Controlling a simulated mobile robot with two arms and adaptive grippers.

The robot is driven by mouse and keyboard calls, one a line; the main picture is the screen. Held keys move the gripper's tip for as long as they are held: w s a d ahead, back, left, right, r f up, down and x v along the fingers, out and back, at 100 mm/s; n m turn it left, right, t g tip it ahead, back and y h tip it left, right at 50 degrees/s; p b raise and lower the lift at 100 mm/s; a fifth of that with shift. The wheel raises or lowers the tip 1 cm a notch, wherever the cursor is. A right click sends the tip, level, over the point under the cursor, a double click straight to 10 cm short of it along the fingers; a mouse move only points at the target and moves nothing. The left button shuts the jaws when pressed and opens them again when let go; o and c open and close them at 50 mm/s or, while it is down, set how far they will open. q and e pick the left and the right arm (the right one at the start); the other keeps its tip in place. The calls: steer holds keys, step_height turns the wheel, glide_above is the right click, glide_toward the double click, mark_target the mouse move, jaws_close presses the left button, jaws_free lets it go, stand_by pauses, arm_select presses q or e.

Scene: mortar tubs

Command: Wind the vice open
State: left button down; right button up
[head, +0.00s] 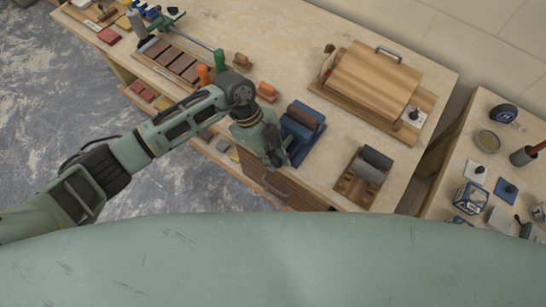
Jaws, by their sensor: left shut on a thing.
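The blue vice (305,129) stands at the front edge of the wooden workbench (330,185), with a brown block (304,113) between its jaws. My left gripper (277,158) points down at the near left side of the vice, by the bench edge. It is shut on a part at the vice's front, which looks like the vice handle; the fingers and wrist mostly hide it. My right gripper is not in view.
Right of the vice, a grey roller-like piece (371,164) lies on a wooden board. Behind stands a wooden box (374,84) with a metal handle. A second table (480,150) with small items is at the right.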

arm_select(q)
steer(key=shift+w+a+f+g+h+b, duration=0.1)
steer(key=shift+g+h+b, duration=0.3)
steer(key=shift+h+b, duration=0.15)
steer(key=shift+w+f+g+h+b, duration=0.1)
steer(key=shift+g+h+b, duration=0.3)
steer(key=shift+h+b, duration=0.15)
steer(key=g+h+b, duration=0.1)
steer(key=h+b, duration=0.1)
steer(key=shift+b, duration=0.4)
steer(key=shift+r+g+h+b, duration=0.2)
steer(key=shift+g+h+b, duration=0.4)
steer(key=shift+g+b, duration=0.1)
steer(key=shift+a, duration=0.1)
steer(key=shift+r, duration=0.1)
steer(key=c, duration=1.9)
jaws_free()
steer(key=shift+c, duration=0.2)
